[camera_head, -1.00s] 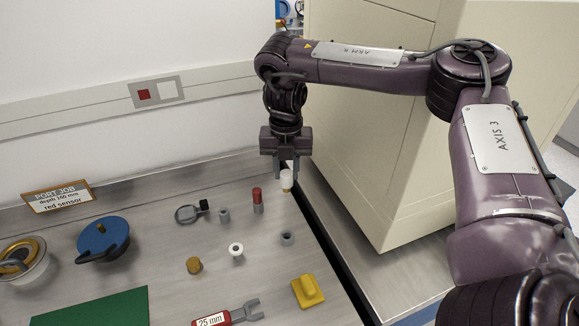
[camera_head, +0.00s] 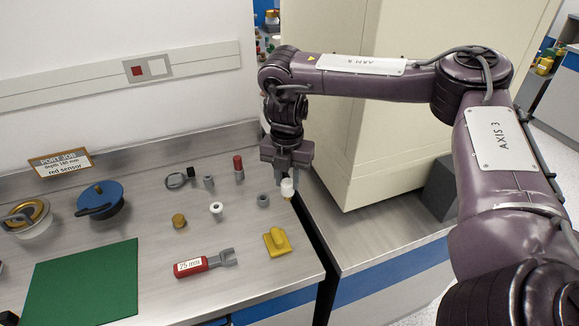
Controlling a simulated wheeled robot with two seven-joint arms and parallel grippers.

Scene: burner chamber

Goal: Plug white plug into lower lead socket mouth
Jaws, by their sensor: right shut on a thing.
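My right gripper (camera_head: 283,174) points down at the right edge of the bench. It is shut on the white plug (camera_head: 287,187), a small white cylinder hanging below the fingertips. I cannot tell how high the plug is above the bench. No lower lead socket mouth can be made out for sure. A wall plate (camera_head: 147,68) with a red square and a white square is on the back wall, far left of the gripper. My left gripper is not in view.
Left of the gripper stand a grey ring (camera_head: 263,200), a red-topped cylinder (camera_head: 239,168), a white ring (camera_head: 216,208) and a brass knob (camera_head: 179,221). A yellow block (camera_head: 277,241) and a red-handled wrench (camera_head: 206,263) lie in front. A large beige cabinet (camera_head: 375,110) stands right, beyond a gap.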

